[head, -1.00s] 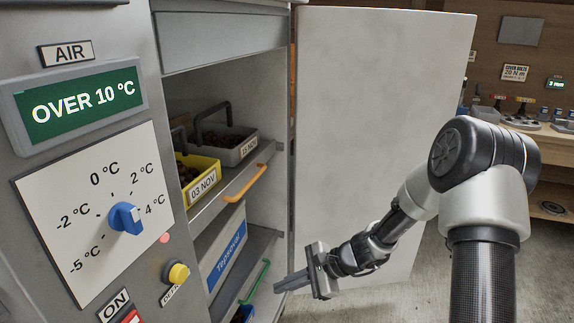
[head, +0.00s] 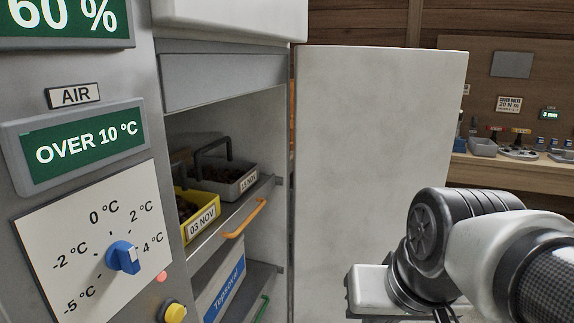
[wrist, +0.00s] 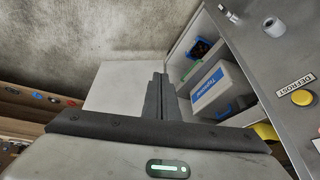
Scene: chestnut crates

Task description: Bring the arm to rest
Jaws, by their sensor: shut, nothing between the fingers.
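My gripper (wrist: 160,92) shows in the wrist view with its two dark fingers together and nothing between them. It is clear of the cabinet's shelves, with the cabinet to its right in that view. In the head view my arm is folded at the lower right, in front of the open white door (head: 375,150); the gripper itself is out of that picture.
The cabinet holds a yellow crate (head: 202,222) marked 03 NOV and a grey crate (head: 240,188) behind it. A white box with a blue label (wrist: 212,88) sits lower. The control panel has a blue knob (head: 124,258) and a yellow button (wrist: 302,97). A workbench (head: 520,170) stands behind at right.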

